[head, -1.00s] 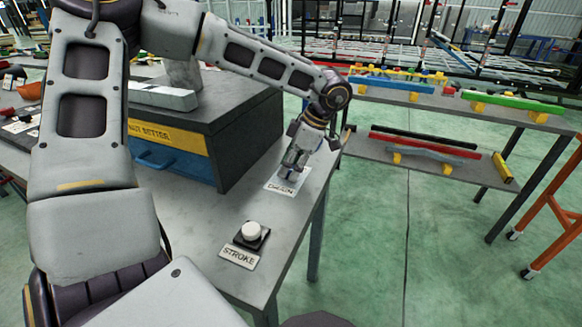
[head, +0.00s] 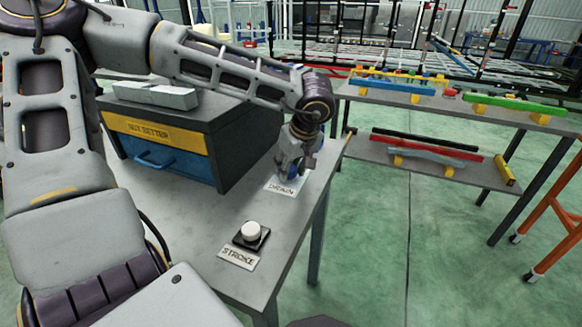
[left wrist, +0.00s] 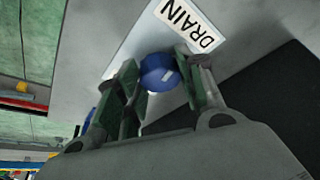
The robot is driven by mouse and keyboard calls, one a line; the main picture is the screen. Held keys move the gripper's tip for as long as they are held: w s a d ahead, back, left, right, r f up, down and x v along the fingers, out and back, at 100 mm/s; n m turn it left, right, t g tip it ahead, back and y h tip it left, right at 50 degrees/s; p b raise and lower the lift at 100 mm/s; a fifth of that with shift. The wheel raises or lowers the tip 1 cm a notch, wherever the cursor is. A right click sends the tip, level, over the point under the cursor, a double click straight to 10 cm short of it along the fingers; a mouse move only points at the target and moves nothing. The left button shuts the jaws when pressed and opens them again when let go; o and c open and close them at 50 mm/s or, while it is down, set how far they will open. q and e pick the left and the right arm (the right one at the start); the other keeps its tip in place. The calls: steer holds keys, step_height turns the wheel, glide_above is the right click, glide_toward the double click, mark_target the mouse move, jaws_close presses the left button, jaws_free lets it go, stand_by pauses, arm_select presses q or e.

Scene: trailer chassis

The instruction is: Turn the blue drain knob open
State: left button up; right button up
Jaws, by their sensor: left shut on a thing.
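The blue drain knob (left wrist: 160,73) sits between the two fingers of my left gripper (left wrist: 158,82) in the left wrist view. It has a pale mark on its face. The fingers are shut on it. In the head view my left gripper (head: 292,165) points down at the knob, with a little blue (head: 292,174) showing under the fingers. The white DRAIN label (head: 282,187) lies on the table in front of the knob, and also shows in the left wrist view (left wrist: 190,22). My right gripper is not in view.
The grey table (head: 195,215) also carries a white STROKE button (head: 250,232) and a dark box (head: 235,130) with a yellow NUT SETTER strip and blue drawer, left of the gripper. A shelf rack (head: 440,160) with coloured bars stands to the right. Green floor is clear between.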

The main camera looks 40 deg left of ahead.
arm_select(q)
steer(key=shift+s+m+t+h, duration=0.1)
steer(key=shift+m+t+h, duration=0.2)
steer(key=shift+m, duration=0.7)
steer(key=o, duration=1)
steer(key=shift+v, duration=5.95)
